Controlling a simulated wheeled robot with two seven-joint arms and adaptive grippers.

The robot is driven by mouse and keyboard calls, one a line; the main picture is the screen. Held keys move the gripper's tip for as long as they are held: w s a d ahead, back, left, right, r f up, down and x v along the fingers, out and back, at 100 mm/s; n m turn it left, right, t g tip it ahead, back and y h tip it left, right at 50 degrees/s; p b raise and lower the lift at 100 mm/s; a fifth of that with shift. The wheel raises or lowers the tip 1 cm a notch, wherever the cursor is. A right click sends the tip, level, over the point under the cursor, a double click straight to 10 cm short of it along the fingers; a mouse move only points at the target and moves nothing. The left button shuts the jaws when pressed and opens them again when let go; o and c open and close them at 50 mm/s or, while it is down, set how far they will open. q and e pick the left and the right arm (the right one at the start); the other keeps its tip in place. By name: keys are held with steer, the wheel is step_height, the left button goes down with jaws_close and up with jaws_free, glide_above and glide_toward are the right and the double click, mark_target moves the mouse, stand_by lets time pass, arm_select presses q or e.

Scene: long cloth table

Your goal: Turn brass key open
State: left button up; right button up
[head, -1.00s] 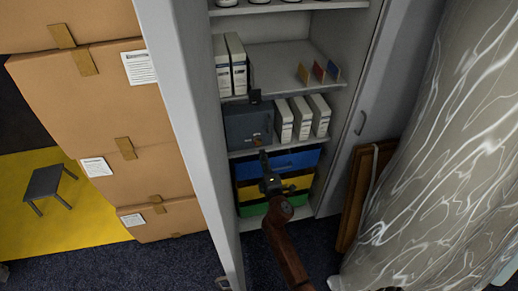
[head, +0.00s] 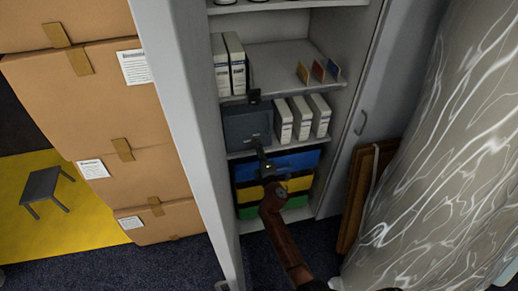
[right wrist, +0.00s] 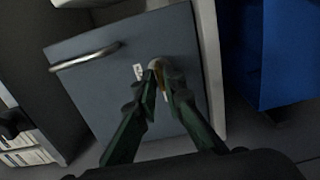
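A grey steel box (head: 240,124) stands on a cabinet shelf. In the right wrist view its door (right wrist: 95,95) has a bar handle (right wrist: 85,57) at the left and a round lock (right wrist: 172,70) at the right. The brass key (right wrist: 157,70) shows as a small gold patch at the lock, mostly hidden by my fingers. My right gripper (right wrist: 159,72) has its two fingertips close together on either side of the key and appears shut on it. In the head view my right gripper (head: 261,153) is at the box's lower front. My left gripper is out of view.
White binders (head: 302,117) stand right of the box. Blue, yellow and green bins (head: 302,161) sit below. The open cabinet door (head: 190,120) stands left, beside stacked cartons (head: 100,110). A wrapped, translucent bulk (head: 435,170) is on the right.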

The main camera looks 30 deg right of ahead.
jaws_close()
steer(key=shift+m, duration=0.4)
arm_select(q)
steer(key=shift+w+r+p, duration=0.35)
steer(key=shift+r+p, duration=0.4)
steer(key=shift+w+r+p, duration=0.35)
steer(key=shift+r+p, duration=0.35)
steer(key=shift+p, duration=0.1)
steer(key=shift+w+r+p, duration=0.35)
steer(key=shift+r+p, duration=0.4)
arm_select(e)
steer(key=shift+m, duration=8.6)
steer(key=shift+o, duration=2)
jaws_free()
